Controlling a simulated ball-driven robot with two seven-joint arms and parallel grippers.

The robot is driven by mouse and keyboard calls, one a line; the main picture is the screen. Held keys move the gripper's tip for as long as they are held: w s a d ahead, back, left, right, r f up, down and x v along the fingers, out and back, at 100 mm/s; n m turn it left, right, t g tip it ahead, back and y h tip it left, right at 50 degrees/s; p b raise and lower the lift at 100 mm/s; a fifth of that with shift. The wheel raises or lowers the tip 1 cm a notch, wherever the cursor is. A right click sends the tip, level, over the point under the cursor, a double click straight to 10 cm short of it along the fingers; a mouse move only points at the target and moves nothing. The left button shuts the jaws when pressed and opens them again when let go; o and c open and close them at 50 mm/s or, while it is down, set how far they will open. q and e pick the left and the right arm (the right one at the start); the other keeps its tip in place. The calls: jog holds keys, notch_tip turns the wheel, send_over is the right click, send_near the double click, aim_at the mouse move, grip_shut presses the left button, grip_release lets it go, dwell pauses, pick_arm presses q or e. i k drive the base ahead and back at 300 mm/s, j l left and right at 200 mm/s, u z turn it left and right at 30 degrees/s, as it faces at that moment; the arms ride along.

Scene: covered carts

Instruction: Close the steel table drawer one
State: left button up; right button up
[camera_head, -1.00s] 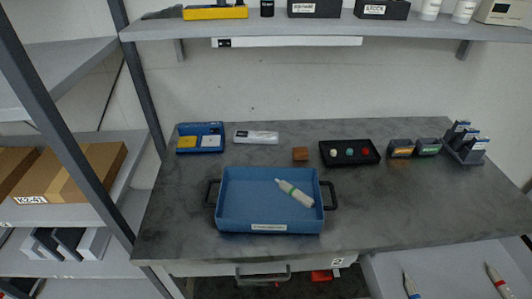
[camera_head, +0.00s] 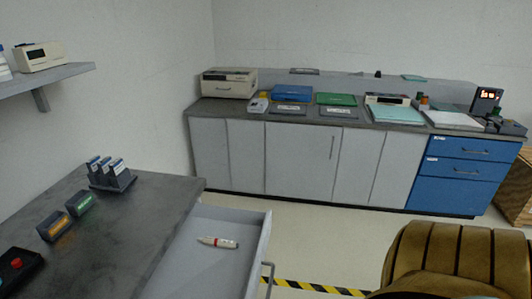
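The steel table (camera_head: 122,215) stands at the lower left of the head view. A light grey drawer (camera_head: 265,238) is pulled out from its side. The drawer has a dark handle (camera_head: 267,280) on its outer front, partly cut off by the picture's lower area. A white and red marker-like tube (camera_head: 218,243) lies inside the drawer. I cannot read a number on this drawer. Neither of my grippers shows in the view.
A tube rack (camera_head: 110,178) and two small boxes (camera_head: 64,222) sit on the tabletop. A ribbed brown rounded object (camera_head: 455,258) stands at lower right. Yellow-black floor tape (camera_head: 315,288) runs beside the drawer. A long cabinet counter (camera_head: 300,165) lines the back, with open floor before it.

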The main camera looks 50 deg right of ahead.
aim_at(190, 268)
jog(key=l+z, duration=0.35)
jog(key=i+l+z, duration=0.1)
jog(key=z, duration=0.25)
jog(key=i+l+z, duration=0.1)
jog(key=z, duration=0.25)
jog(key=l, duration=0.1)
